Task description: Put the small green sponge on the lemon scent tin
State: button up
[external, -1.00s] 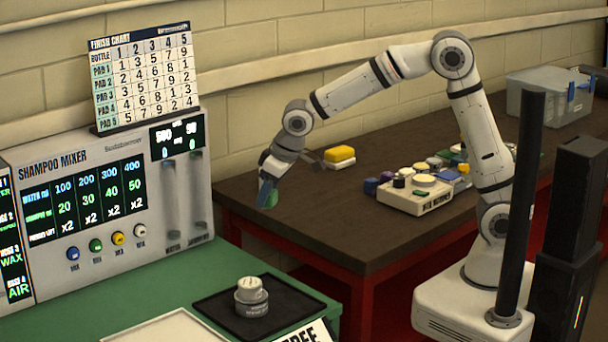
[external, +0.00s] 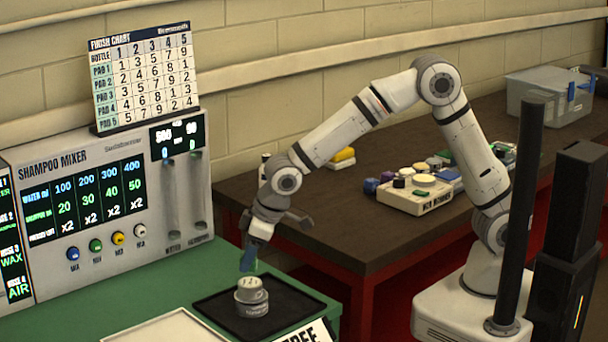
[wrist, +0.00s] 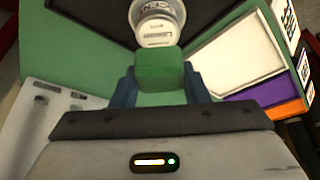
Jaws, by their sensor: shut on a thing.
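My gripper (external: 249,262) is shut on the small green sponge (wrist: 160,70), which sits between its two blue fingers in the wrist view. In the external view the fingers hide most of the sponge. A stack of round grey-white tins (external: 251,297) stands on the black tray (external: 213,306) on the green bench. It also shows in the wrist view (wrist: 157,29), just beyond the sponge. I cannot read which label is the lemon scent. My gripper is above and slightly left of the stack in the external view, apart from it.
The shampoo mixer (external: 100,205) stands at the left. A white tray (external: 165,328) lies at the front of the green bench. A brown bench (external: 330,235) behind holds a white box (external: 415,195), a yellow sponge (external: 343,155) and several small items.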

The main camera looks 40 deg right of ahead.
jog(key=shift+f, duration=1.7)
jog(key=shift+f, duration=0.2)
jog(key=o, duration=0.9)
jog(key=shift+r, duration=0.1)
jog(key=shift+o, duration=0.2)
jog(key=shift+r, duration=0.45)
jog(key=v, duration=1.1)
jog(key=shift+s+d+r, duration=0.15)
